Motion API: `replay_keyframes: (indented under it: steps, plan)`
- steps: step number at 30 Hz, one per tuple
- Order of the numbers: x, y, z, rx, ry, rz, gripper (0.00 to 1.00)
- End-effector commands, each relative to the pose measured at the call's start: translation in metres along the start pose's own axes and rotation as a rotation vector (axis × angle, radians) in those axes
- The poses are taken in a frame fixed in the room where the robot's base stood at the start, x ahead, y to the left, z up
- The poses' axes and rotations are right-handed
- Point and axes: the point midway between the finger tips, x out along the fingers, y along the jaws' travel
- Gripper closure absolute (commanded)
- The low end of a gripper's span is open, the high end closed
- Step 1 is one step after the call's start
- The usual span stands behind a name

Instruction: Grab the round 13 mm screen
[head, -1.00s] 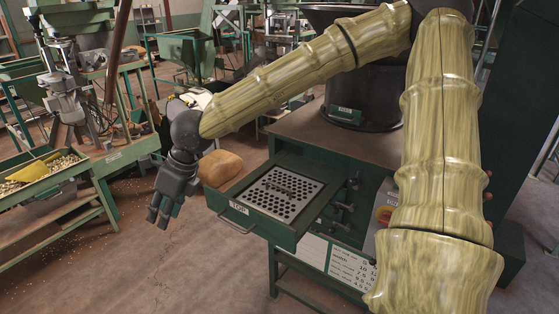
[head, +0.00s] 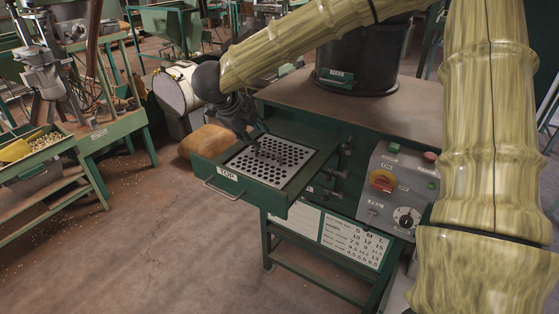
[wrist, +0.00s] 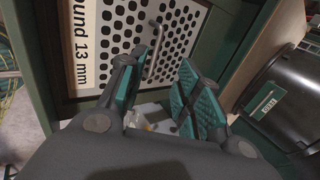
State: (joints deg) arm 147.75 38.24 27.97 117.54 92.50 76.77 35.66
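The screen (head: 262,170) is a pale metal plate with round holes, lying in the pulled-out green drawer labelled TOP (head: 232,185). In the wrist view the screen (wrist: 120,28) bears a label (wrist: 88,45) reading "ound 13 mm", its first letter cut off. A curved metal handle (wrist: 153,52) stands on the plate. My gripper (wrist: 161,62) is open, its teal-padded fingers spread near the handle, with the handle's bar in the gap seen between the fingertips. I cannot tell whether they touch it. In the head view my gripper (head: 256,140) is over the back of the screen.
The machine's top (head: 330,95) carries a dark hopper (head: 360,55). A control panel (head: 395,190) is right of the drawer. A brown sack (head: 207,141) lies behind the drawer's left side. A green stand with a nut tray (head: 40,160) is at left. Floor in front is clear.

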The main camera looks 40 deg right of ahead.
Motion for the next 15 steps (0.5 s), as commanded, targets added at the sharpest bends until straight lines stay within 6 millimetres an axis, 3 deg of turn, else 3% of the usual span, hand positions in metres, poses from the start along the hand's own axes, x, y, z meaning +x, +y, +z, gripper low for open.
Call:
replay_keyframes:
  steps: [6, 15]
  plan:
    - [0.028, 0.000, 0.000, -0.001, 0.001, 0.004, 0.67]
    - [0.044, 0.001, -0.001, -0.001, 0.001, 0.004, 0.67]
